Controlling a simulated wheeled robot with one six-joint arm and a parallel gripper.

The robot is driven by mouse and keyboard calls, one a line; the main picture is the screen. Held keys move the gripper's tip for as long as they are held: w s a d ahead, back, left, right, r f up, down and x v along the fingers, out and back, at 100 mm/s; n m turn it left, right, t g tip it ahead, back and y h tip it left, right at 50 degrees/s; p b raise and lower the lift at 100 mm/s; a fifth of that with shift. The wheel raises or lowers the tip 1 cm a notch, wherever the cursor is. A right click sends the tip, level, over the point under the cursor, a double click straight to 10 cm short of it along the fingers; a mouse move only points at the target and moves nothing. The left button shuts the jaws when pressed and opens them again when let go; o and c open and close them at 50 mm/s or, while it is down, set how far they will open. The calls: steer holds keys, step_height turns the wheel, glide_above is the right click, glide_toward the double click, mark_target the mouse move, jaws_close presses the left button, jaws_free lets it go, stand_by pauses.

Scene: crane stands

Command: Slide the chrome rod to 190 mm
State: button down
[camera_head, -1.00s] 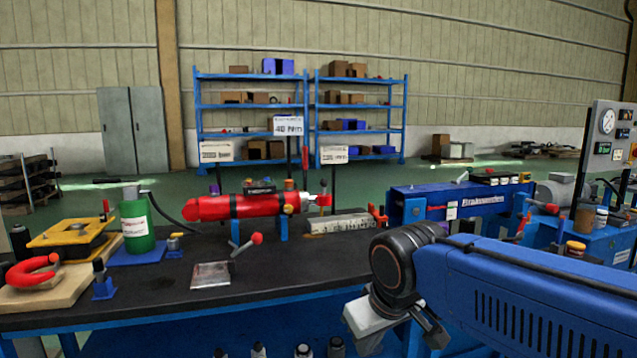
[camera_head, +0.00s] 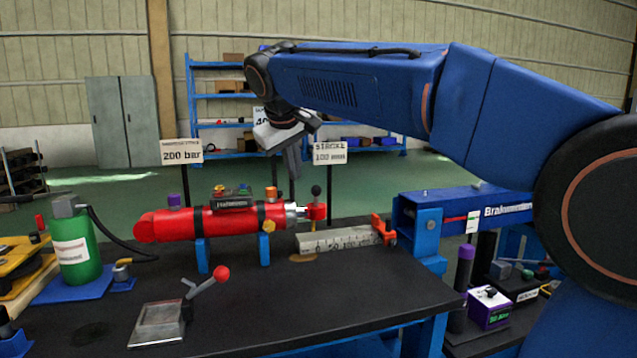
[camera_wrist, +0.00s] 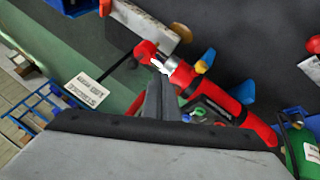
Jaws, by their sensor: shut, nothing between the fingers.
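The red cylinder (camera_head: 235,220) lies on blue supports on the dark bench. Its short chrome rod (camera_head: 296,211) shows at the right end, with a red end piece (camera_head: 316,212) and a dark ball-topped pin on it. My gripper (camera_head: 293,172) is shut and empty, above the cylinder's right end in the head view. In the wrist view the gripper (camera_wrist: 158,85) points toward the chrome rod (camera_wrist: 166,64) and red end piece (camera_wrist: 146,52); I cannot tell any contact. A light scale block (camera_head: 340,240) lies right of the rod. A sign (camera_head: 330,153) reads about 100 mm.
A sign (camera_head: 181,152) reading 200 bar stands behind the cylinder. A green canister (camera_head: 75,255) with a hose stands at left. A lever with a red knob (camera_head: 221,273) rises from a metal plate in front. A blue beam (camera_head: 460,208) stands right. The front right bench is clear.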

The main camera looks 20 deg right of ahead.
steer(key=w+d+f, duration=0.5)
steer(key=w+f, duration=0.2)
steer(key=w, duration=0.2)
steer(key=shift+w+d+f, duration=0.25)
steer(key=shift+d, duration=0.15)
stand_by(0.4)
steer(key=d, duration=1.9)
steer(key=shift+s, duration=0.1)
